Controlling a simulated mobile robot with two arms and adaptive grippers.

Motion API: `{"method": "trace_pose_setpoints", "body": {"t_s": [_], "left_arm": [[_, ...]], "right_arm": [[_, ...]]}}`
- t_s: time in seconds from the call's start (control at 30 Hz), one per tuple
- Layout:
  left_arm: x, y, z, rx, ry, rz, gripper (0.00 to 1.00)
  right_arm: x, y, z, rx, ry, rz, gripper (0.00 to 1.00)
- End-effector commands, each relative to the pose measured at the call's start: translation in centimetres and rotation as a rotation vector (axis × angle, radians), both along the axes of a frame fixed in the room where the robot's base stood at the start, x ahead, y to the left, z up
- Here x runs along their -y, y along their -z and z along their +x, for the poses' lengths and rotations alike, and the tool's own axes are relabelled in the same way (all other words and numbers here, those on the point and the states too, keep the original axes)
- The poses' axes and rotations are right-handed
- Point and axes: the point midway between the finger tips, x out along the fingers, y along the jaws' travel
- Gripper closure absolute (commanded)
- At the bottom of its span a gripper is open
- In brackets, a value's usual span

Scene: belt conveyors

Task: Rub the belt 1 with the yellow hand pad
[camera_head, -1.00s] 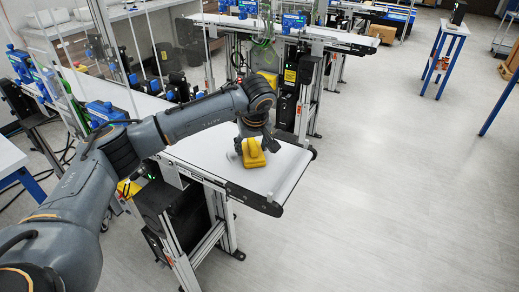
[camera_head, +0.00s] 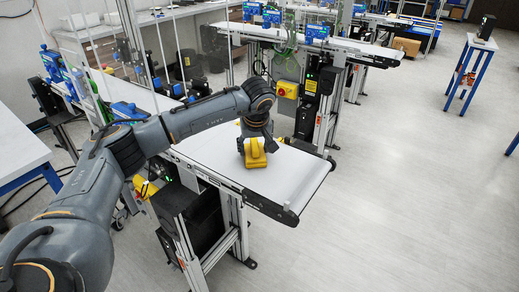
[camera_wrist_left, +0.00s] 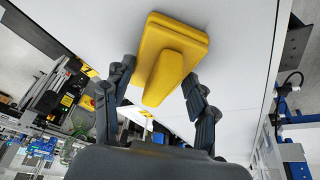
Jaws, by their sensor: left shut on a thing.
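The yellow hand pad (camera_head: 256,159) is on the pale surface of the near belt (camera_head: 296,180), a little in from its front end roller. My left gripper (camera_head: 255,143) is above the pad and shut on it. In the left wrist view the pad (camera_wrist_left: 178,45) has a flat block base and a raised grip, with my left gripper's fingers (camera_wrist_left: 160,78) on both sides of the grip. The base seems to touch the belt (camera_wrist_left: 235,85), but its underside is hidden. My right gripper is not in view.
A second conveyor (camera_head: 350,43) stands behind, with a yellow switch box (camera_head: 288,89) on its frame. Clear panels and blue devices (camera_head: 130,110) line the near belt's left part. A small blue-legged table (camera_head: 470,70) is at the right. The floor in front is clear.

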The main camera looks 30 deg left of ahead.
Motion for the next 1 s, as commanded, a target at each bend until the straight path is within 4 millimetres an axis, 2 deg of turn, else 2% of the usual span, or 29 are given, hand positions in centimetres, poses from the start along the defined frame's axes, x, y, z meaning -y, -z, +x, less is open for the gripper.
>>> {"method": "trace_pose_setpoints", "body": {"t_s": [0.1, 0.3, 0.63, 0.83, 1.0], "left_arm": [[-1.3, 0.1, 0.0, -0.002, -0.006, 0.002, 0.88], [-2.4, 0.0, 0.1, -0.002, -0.003, 0.001, 0.88], [-2.2, 0.1, 2.1, -0.002, -0.002, 0.0, 0.88], [-1.8, 0.1, 2.3, -0.002, 0.002, 0.001, 0.88], [-0.5, 0.0, 2.2, -0.002, 0.004, 0.0, 0.88]], "right_arm": [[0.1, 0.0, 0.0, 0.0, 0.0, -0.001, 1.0], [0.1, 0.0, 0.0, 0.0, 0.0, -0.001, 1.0], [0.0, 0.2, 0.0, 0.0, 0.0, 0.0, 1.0], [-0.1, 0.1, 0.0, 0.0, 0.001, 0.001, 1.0], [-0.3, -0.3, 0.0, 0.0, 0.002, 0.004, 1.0]]}}
